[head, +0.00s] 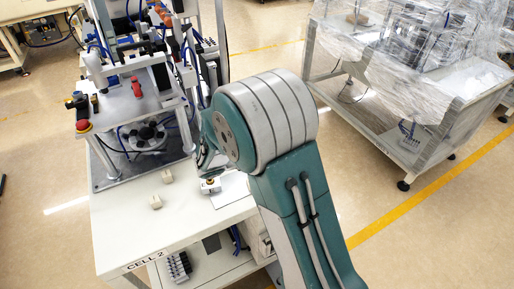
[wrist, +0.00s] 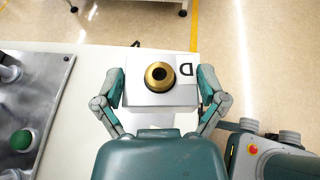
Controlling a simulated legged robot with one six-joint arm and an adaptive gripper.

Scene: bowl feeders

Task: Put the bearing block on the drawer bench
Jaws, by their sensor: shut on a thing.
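The bearing block (wrist: 138,92) is a pale block with a brass ring around a dark bore and a black letter D on top. In the wrist view my gripper (wrist: 160,90) has one finger against each side of it and is shut on it. In the head view the small block (head: 210,186) shows just below my wrist, by the right part of a white bench (head: 120,232) marked CELL 2. My fingers are mostly hidden there by my arm. I cannot tell whether the block touches the surface, or whether this is the drawer bench.
Two small beige blocks (head: 155,202) lie on the bench left of the bearing block. A machine with a red button (head: 83,126) stands on its far side. A plastic-wrapped cart (head: 430,90) stands at right. Open floor (head: 400,240) lies right of the bench.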

